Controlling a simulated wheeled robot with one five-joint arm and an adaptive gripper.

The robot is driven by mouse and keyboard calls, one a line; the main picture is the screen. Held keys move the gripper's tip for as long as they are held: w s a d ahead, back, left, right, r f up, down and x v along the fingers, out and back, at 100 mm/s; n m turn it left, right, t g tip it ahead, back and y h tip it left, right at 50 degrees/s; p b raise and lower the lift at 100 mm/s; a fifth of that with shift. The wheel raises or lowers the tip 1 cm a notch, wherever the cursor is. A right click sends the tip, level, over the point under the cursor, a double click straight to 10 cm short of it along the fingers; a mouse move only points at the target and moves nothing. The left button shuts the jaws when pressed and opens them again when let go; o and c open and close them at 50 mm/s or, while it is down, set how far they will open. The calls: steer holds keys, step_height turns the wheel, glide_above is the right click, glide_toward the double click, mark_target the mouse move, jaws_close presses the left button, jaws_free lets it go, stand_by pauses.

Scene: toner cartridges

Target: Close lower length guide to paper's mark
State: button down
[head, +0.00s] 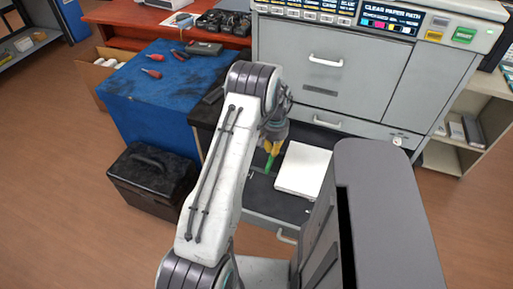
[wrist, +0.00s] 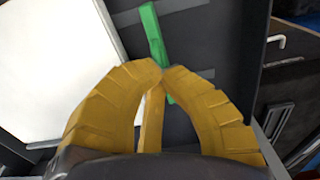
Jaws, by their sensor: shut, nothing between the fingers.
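A green length guide (head: 268,165) stands in the open lower paper drawer (head: 260,202), just left of a white paper stack (head: 303,170). In the wrist view the guide (wrist: 153,32) is a long green strip, apart from the paper's edge (wrist: 55,60), with dark tray floor between them. My gripper (head: 271,148) has yellow fingers and is over the guide in the head view. In the wrist view my gripper (wrist: 161,70) has its fingertips together, empty, and they hide the guide's middle. I cannot tell whether they touch it. No paper mark is legible.
The grey printer (head: 335,70) stands behind the drawer. A blue-covered table (head: 150,95) with tools is to the left, with a black toolbox (head: 152,178) on the floor. A shelf (head: 475,120) is at the right. Floor is clear at lower left.

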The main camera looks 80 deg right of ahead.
mark_target(292, 164)
steer(key=s, duration=0.2)
steer(key=s+a, duration=0.1)
steer(key=s, duration=0.1)
steer(key=s+a+b, duration=0.1)
steer(key=s, duration=0.2)
steer(key=shift+f, duration=0.2)
steer(key=c, duration=1.2)
jaws_free()
steer(key=shift+d+r, duration=0.1)
steer(key=shift+r, duration=0.1)
step_height(292, 164, up, 12)
steer(key=shift+f, duration=0.1)
